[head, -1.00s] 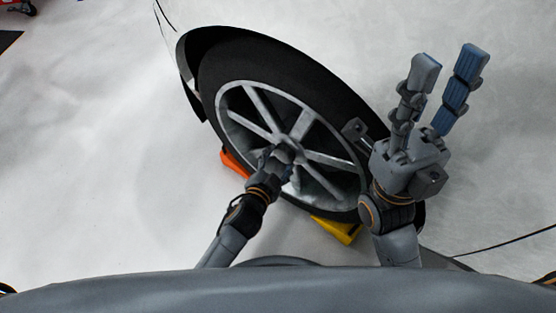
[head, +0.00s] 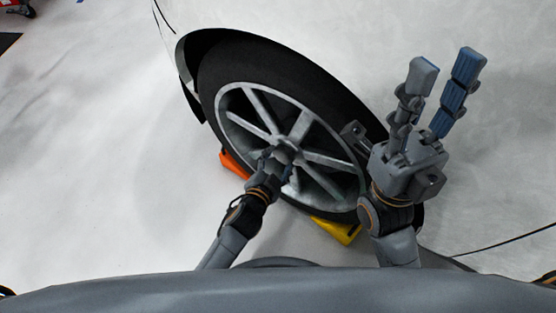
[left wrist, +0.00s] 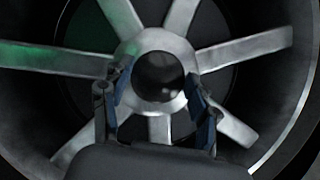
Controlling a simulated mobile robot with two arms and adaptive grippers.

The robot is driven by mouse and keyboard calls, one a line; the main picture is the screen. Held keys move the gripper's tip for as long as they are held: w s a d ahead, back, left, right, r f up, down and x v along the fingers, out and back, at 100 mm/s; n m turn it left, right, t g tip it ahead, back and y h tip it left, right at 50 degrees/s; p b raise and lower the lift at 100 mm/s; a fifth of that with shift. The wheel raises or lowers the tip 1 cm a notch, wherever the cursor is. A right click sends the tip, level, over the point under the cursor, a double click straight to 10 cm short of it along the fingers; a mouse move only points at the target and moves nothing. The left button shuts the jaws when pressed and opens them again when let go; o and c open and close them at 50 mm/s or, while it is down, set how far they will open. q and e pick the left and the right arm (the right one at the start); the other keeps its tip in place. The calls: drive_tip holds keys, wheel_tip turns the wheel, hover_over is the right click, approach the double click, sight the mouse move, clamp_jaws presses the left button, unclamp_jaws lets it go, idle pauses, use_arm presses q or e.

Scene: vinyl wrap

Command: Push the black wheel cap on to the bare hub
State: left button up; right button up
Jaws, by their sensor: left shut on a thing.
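The wheel (head: 265,108) has a silver spoked rim, and its hub (left wrist: 146,40) is at the centre. A glossy black round cap (left wrist: 160,76) shows at the hub centre in the left wrist view, with the pale hub ring around it. My left gripper (head: 283,155) is at the hub, its blue-padded fingers on either side of the cap (left wrist: 160,95), shut on it. I cannot tell whether the cap is fully seated. In the head view the gripper hides the cap. My right gripper (head: 446,73) is open and empty, right of the wheel.
An orange wedge (head: 234,164) and a yellow wedge (head: 337,231) sit against the tyre's lower side. A dark cable (head: 505,240) lies at the right.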

use_arm(q)
drive_tip(key=shift+w+r, duration=0.1)
drive_tip(key=shift+r, duration=0.05)
drive_tip(key=o, duration=1.1)
drive_tip(key=shift+d, duration=0.1)
drive_tip(key=shift+s+a, duration=0.2)
drive_tip(key=shift+s, duration=0.15)
drive_tip(key=v, duration=1.1)
drive_tip(key=shift+s, duration=0.15)
